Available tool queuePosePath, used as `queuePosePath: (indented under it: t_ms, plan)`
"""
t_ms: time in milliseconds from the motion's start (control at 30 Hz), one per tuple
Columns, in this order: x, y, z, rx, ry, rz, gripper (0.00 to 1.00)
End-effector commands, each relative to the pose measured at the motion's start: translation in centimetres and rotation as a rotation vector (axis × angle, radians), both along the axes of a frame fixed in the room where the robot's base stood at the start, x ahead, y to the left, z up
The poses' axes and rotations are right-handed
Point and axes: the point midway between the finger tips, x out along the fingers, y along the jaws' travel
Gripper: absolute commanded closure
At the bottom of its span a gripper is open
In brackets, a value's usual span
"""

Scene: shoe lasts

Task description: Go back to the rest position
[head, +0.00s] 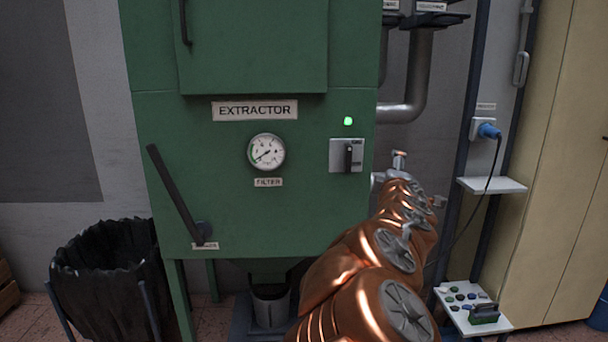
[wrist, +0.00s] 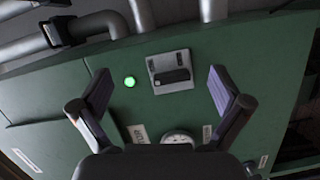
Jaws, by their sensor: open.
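My gripper (head: 402,170) is at the end of my copper-coloured arm, in front of the right side of the green extractor cabinet (head: 225,135). In the wrist view my gripper (wrist: 160,90) is open, with nothing between its dark fingers. A switch plate with a black handle (head: 347,155) is on the cabinet, just left of my gripper in the head view. The wrist view shows the switch (wrist: 170,72) beyond and between the fingertips, apart from them. A green lamp (head: 348,121) is lit above the switch in the head view.
A round gauge (head: 266,152) and a black lever (head: 178,195) are on the cabinet front. A black-lined bin (head: 110,270) stands at left. At right are a small shelf (head: 492,185), a blue plug with cable (head: 489,131), a lower tray (head: 460,318) and a cream cabinet (head: 555,200).

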Motion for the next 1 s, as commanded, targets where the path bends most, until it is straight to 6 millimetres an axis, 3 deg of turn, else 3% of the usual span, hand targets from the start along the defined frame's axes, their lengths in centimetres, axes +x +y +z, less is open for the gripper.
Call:
queuePosePath:
  t_ms: [100,200,300,433,567,700,833,1000]
  plan:
    - [-4.1,-4.6,-1.1,0.168,0.039,-0.178,0.00]
    - [-7.9,-7.3,-3.1,0.314,0.090,-0.316,0.00]
    - [-12.0,-9.1,-6.4,0.463,0.166,-0.447,0.00]
    - [-17.6,-9.3,-11.0,0.646,0.285,-0.594,0.00]
    - [-23.7,-7.7,-16.2,0.812,0.446,-0.728,0.00]
    - [-30.3,-4.2,-20.5,0.951,0.638,-0.843,0.00]
    - [-36.3,-0.6,-23.6,1.034,0.831,-0.931,0.00]
    - [-42.5,3.3,-25.2,1.080,1.034,-1.004,0.00]
